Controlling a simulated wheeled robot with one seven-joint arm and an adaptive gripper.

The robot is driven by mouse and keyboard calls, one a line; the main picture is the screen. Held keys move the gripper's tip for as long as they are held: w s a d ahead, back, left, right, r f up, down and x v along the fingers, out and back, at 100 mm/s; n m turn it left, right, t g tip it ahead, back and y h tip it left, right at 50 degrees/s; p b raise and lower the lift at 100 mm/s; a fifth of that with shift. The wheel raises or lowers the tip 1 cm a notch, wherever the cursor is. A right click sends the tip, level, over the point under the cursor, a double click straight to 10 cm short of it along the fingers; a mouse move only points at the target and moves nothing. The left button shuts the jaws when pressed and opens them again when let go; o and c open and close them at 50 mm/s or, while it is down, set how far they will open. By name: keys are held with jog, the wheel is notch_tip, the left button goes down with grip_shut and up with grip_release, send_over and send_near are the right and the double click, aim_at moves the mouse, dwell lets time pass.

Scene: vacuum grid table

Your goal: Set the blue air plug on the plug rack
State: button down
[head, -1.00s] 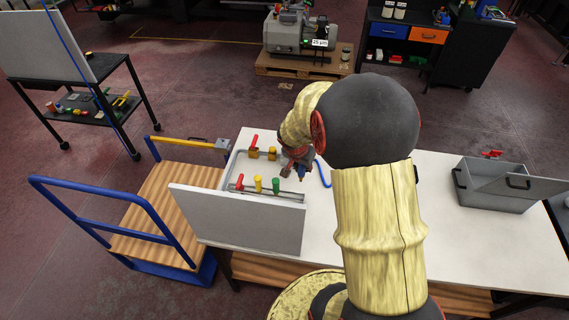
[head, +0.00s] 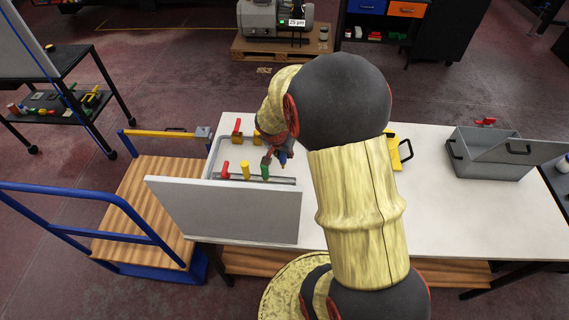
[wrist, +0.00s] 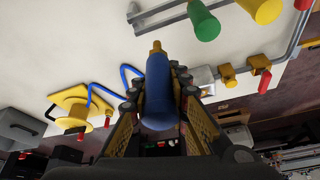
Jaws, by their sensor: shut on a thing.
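The blue air plug (wrist: 158,92) is a blue cylinder with a brass tip. In the wrist view it sits between the fingers of my gripper (wrist: 160,100), which is shut on it. In the head view my gripper (head: 280,158) is over the table's left part, mostly hidden by my arm, with a bit of the blue plug (head: 285,157) showing. The plug rack (head: 284,181) is a grey rail behind the upright panel, holding red (head: 225,170), yellow (head: 246,171) and green (head: 265,171) plugs. The held plug is just right of the green plug and apart from the rail.
A light grey panel (head: 222,212) stands in front of the rack. Grey piping with red-handled brass valves (head: 237,130) lies behind. A yellow reel (wrist: 78,106) with blue hose is on the table. A grey open box (head: 490,158) stands right, with clear white tabletop (head: 440,210) before it.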

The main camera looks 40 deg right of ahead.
jog(key=shift+f+b, duration=0.6)
jog(key=shift+f, duration=0.5)
jog(key=shift+f+b, duration=0.1)
jog(key=shift+b, duration=0.55)
notch_tip(320, 180, down, 4)
jog(key=b, duration=0.4)
jog(key=shift+b, duration=0.35)
jog(key=shift+f+b, duration=0.1)
jog(key=shift+b, duration=0.8)
dwell(0.5)
jog(key=shift+f+b, duration=2)
jog(key=shift+b, duration=0.25)
jog(key=c, duration=1.6)
grip_release()
